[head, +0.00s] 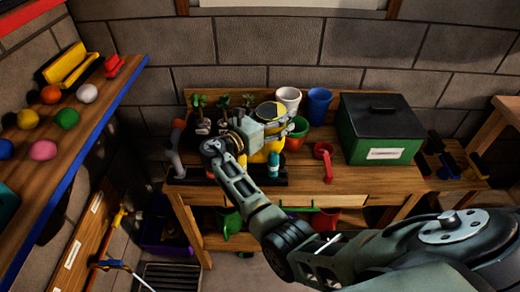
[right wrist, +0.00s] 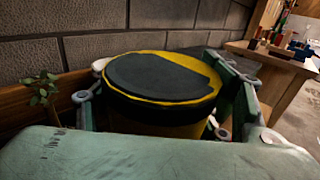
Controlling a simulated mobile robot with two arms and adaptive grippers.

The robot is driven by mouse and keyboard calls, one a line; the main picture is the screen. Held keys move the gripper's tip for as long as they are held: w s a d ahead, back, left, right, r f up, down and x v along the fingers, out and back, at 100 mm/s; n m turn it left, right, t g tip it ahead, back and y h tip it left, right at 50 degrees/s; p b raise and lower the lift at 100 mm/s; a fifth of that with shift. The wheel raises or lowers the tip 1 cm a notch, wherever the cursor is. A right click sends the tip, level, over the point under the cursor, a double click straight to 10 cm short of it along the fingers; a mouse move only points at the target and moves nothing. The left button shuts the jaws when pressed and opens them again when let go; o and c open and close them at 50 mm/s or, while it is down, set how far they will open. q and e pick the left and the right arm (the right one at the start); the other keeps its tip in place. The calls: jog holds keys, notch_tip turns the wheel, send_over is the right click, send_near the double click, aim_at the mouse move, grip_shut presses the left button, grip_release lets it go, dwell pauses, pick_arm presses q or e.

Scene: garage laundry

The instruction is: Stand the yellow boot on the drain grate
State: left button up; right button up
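The yellow boot (head: 257,156) is upright at the bench's black tray, partly hidden by my right gripper (head: 270,135). In the right wrist view, its round dark top with a yellow rim (right wrist: 165,77) is between the two fingers of the right gripper (right wrist: 160,100). The fingers are close on both sides; I cannot tell whether they press on it. A dark slatted grate (head: 170,276) lies on the floor at the lower left of the head view, partly cut off by the frame edge. My left gripper is not in view.
The wooden bench (head: 350,183) holds seedlings, a white cup (head: 288,98), a blue cup (head: 319,104), a red tool (head: 326,160) and a green box with black lid (head: 378,140). A shelf with balls (head: 67,118) stands left. A purple bin (head: 168,235) is near the grate.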

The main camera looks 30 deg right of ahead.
jog(key=c, duration=0.6)
grip_shut()
jog(key=shift+r, duration=0.1)
jog(key=shift+w+r, duration=0.1)
jog(key=shift+r, duration=0.05)
